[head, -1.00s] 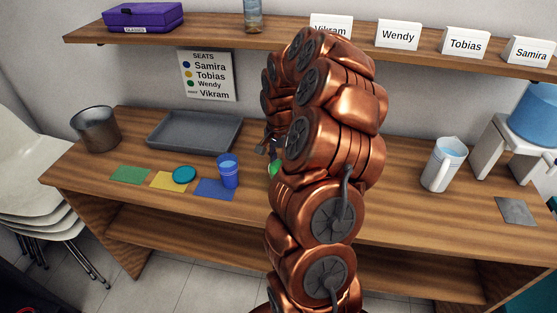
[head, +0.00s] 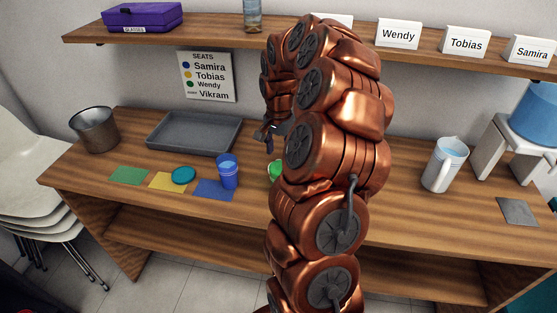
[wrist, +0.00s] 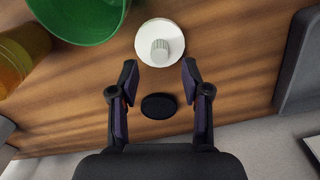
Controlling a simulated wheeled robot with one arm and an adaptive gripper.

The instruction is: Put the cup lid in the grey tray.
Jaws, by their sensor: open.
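In the wrist view a white round lid with a grey ribbed knob (wrist: 160,42) lies flat on the wooden counter, just beyond my fingertips. A small black disc (wrist: 158,106) shows between my fingers, nearer the wall. A teal disc (head: 184,175) lies on a yellow card in the head view. I cannot tell for certain which is the cup lid. My gripper (wrist: 160,72) is open and empty above the counter, touching neither lid nor disc. The grey tray (head: 193,150) stands empty, left of my gripper; its edge shows at right in the wrist view (wrist: 300,60).
A green cup (wrist: 78,18) and an orange-yellow cup (wrist: 18,55) stand close to my gripper. A blue cup (head: 228,172) stands in front of the tray. A metal bin (head: 95,130) is at left, a white jug (head: 444,165) at right. The shelf (head: 220,38) hangs above.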

